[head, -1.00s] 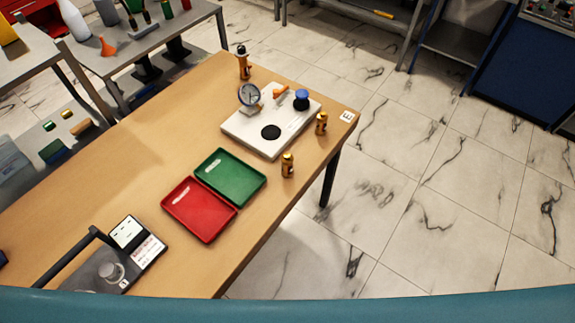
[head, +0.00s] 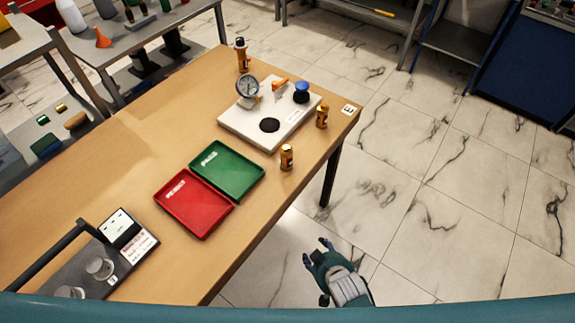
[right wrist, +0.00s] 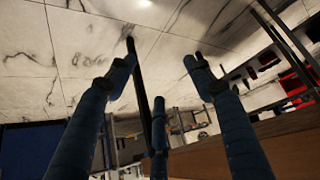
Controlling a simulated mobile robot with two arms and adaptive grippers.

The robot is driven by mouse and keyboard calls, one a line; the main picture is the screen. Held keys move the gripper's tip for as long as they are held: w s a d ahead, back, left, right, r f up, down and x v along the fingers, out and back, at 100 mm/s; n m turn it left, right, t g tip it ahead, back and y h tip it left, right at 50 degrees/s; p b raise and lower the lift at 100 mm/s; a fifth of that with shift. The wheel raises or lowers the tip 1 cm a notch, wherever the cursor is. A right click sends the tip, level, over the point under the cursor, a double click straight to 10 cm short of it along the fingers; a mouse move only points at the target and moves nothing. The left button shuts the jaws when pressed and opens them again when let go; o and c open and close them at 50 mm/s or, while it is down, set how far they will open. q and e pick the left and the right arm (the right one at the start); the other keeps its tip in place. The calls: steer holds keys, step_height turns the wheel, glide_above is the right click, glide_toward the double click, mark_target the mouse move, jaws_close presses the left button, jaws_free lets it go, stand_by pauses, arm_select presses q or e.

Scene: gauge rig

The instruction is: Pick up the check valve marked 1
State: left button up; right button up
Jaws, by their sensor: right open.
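Three small brass-coloured valves stand upright on the wooden table: one near the front edge (head: 287,157), one by the right corner (head: 322,115), and one with a dark-and-light top at the far end (head: 242,58). Their markings are too small to read, so I cannot tell which is marked 1. My right gripper (head: 316,251) is open and empty, off the table's front edge over the floor, apart from the valves. Its spread fingers also show in the right wrist view (right wrist: 160,58), with no valve clearly visible there. My left gripper is not in view.
A white board (head: 245,128) carries a gauge (head: 248,86), an orange lever and a blue knob (head: 302,87). A green tray (head: 258,179) and a red tray (head: 200,233) lie on the table (head: 120,175). A dark device (head: 75,275) stands front left. Floor at right is clear.

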steer(key=w+a+r+t+b, duration=0.15)
steer(key=w+r, duration=0.25)
steer(key=r, duration=0.5)
steer(key=w+a+r+t+b, duration=0.15)
steer(key=w+r, duration=0.25)
steer(key=r, duration=0.5)
steer(key=t+y, duration=0.1)
steer(key=t, duration=0.2)
glide_toward(291, 159)
steer(key=shift+m, duration=0.4)
steer(key=x, duration=0.4)
steer(key=shift+d+f, duration=0.15)
steer(key=shift+f, duration=0.15)
steer(key=x, duration=0.3)
steer(key=p+x, duration=0.1)
steer(key=x, duration=0.2)
steer(key=shift+w+a+r, duration=0.1)
steer(key=shift+a+r, duration=0.1)
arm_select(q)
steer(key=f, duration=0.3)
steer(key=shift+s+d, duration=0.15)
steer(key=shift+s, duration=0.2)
arm_select(e)
steer(key=c, duration=1.1)
